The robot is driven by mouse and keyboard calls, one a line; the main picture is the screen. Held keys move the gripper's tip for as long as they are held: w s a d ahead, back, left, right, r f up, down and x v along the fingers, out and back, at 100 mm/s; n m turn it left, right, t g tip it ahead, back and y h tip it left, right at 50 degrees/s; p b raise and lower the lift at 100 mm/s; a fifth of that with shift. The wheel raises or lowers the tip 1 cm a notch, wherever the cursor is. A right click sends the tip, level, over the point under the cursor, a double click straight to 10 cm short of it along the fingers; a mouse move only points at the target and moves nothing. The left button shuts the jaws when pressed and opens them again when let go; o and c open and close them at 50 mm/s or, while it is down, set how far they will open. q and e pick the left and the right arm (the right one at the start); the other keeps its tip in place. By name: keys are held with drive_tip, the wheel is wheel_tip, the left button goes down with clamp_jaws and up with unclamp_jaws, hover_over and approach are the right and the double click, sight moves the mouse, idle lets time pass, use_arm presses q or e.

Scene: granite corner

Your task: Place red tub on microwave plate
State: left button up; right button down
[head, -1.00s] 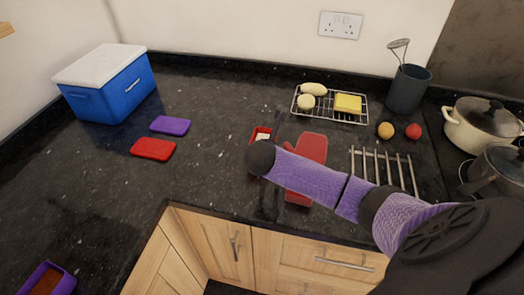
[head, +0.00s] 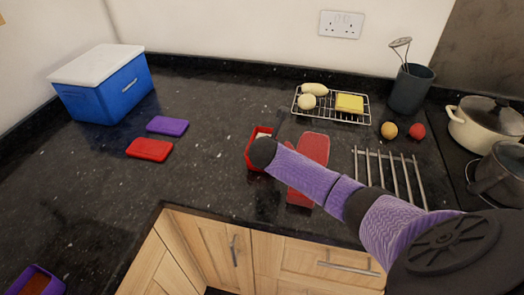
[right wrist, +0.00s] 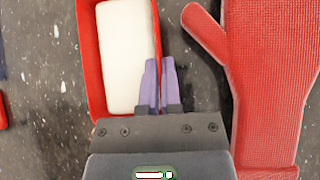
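The red tub (head: 250,152) is on or just above the counter left of the red oven mitt, partly hidden by my right arm; I cannot tell if it touches the counter. In the right wrist view the tub (right wrist: 91,60) holds a white block (right wrist: 127,55). My right gripper (right wrist: 159,62) has its purple fingers close together on the tub's right wall, with the wall running between them. The head view hides these fingers behind my dark wrist. My left gripper is out of view. No microwave or microwave plate shows.
The red oven mitt (head: 313,150) lies close right of the tub. Metal bars (head: 388,178), a wire rack (head: 331,116) with food and pots (head: 487,122) are further right. Red (head: 149,150) and purple (head: 167,126) lids and a blue cooler (head: 108,92) are left. A purple tub (head: 57,287) shows bottom left.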

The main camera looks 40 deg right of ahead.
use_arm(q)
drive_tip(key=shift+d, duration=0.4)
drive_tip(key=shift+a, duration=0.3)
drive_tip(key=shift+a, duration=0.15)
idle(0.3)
